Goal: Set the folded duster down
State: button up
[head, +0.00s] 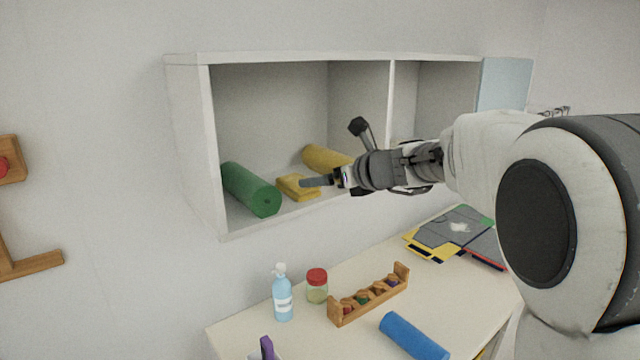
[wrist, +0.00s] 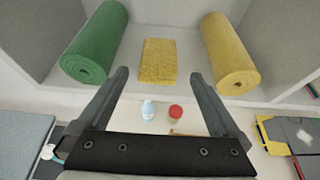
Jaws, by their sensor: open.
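The folded duster (head: 298,187) is a small yellow cloth block lying flat on the floor of the left shelf compartment. It lies between a green roll and a yellow roll. In the wrist view the duster (wrist: 158,61) is ahead of the fingertips, with nothing between the fingers. My gripper (wrist: 157,80) is open and empty. In the head view my gripper (head: 318,182) is at the shelf's front edge, its finger close to the duster's right side; I cannot tell whether they touch.
The green roll (head: 250,189) and yellow roll (head: 326,160) flank the duster inside the white wall shelf (head: 190,140). Below, the table (head: 250,335) holds a spray bottle (head: 283,298), a red-lidded jar (head: 317,287), a wooden rack (head: 370,295) and a blue roll (head: 412,337).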

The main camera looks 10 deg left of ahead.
jog(key=s+d+n+g+h, duration=0.1)
jog(key=s+d+n, duration=0.45)
jog(key=s, duration=0.35)
jog(key=s+d+n+g+h, duration=0.2)
jog(key=s+d+n, duration=0.3)
jog(key=s+n, duration=0.25)
jog(key=s+d+f+n+h, duration=0.3)
jog(key=s+d+n, duration=0.3)
jog(key=s, duration=0.4)
jog(key=s+d+f+n+h, duration=0.4)
jog(key=s+d+f+n, duration=0.2)
jog(key=s+d, duration=0.3)
jog(key=shift+s+f+n+g, duration=0.3)
jog(key=shift+s+n, duration=0.05)
jog(key=shift+n, duration=0.35)
